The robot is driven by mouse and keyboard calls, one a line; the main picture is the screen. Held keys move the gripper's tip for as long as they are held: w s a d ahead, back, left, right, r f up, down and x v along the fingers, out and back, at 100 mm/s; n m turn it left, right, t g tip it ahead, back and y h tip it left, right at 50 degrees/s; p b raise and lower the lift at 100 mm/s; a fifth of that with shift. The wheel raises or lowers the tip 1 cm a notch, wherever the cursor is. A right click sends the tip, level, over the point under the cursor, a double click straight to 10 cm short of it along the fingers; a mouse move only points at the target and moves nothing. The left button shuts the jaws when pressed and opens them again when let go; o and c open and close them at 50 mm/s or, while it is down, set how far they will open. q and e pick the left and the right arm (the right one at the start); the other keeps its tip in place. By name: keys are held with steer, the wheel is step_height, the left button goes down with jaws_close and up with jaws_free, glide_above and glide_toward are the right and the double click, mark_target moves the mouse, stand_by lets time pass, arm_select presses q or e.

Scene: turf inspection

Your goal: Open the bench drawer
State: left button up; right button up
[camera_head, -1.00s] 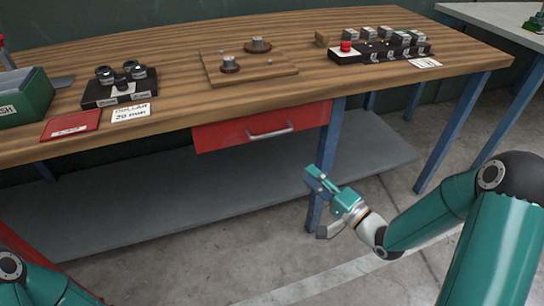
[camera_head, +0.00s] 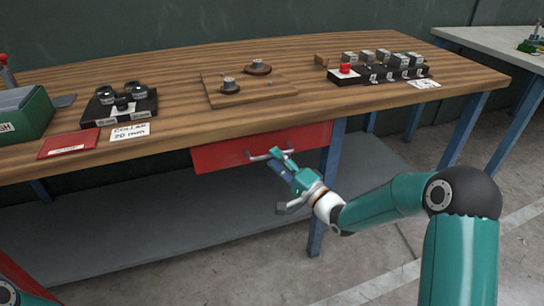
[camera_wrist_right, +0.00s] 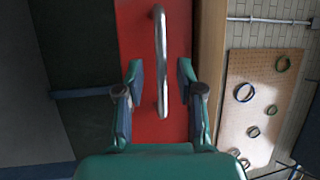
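The bench drawer (camera_head: 222,158) has a red front under the right half of the wooden bench top; its front sits close under the bench edge. Its silver bar handle (camera_head: 256,157) is partly covered by my right gripper (camera_head: 279,160) in the head view. In the right wrist view, the handle (camera_wrist_right: 160,45) runs up the picture across the red front (camera_wrist_right: 135,40). My right gripper (camera_wrist_right: 158,70) is open there, with one finger on each side of the handle and visible gaps. My left gripper is out of view.
A blue leg (camera_head: 328,180) stands beside the drawer. A grey shelf lies below.

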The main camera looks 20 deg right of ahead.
steer(key=shift+x, duration=1.2)
jaws_close()
